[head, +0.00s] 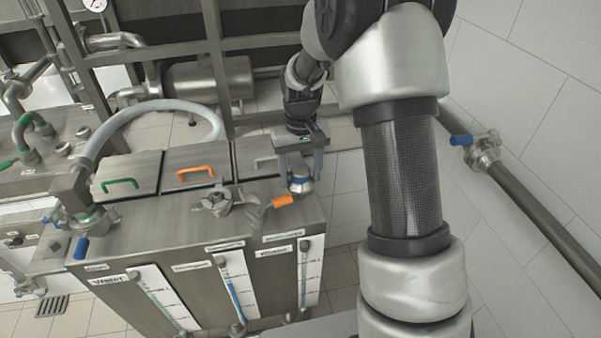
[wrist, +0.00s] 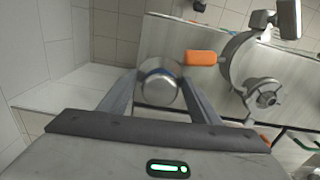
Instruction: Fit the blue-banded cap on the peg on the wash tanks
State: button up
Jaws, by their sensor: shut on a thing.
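My gripper (head: 300,172) is shut on the blue-banded cap (head: 300,185), a round steel piece with a blue band. It is at the right end of the wash tanks' top (head: 255,200). In the wrist view the cap (wrist: 158,88) sits between the two fingers, with its blue band showing near the upper edge. The peg is not visible; the cap and gripper may hide it. I cannot tell whether the cap touches the tank top.
An orange-handled valve (head: 283,201) is close beside the cap, with a steel fitting (head: 215,201) to its left. Tank lids have green (head: 119,184), orange (head: 196,173) and grey handles. A blue-handled wall valve (head: 484,150) is at right.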

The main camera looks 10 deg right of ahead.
jog(key=shift+f, duration=0.25)
jog(key=o, duration=1.4)
jog(key=shift+r, duration=0.1)
notch_tip(320, 180, up, 17)
jog(key=p, duration=0.2)
notch_tip(320, 180, up, 6)
jog(key=f+p, duration=0.1)
jog(key=p, duration=0.3)
send_over(300, 169)
jog(key=shift+r, duration=0.2)
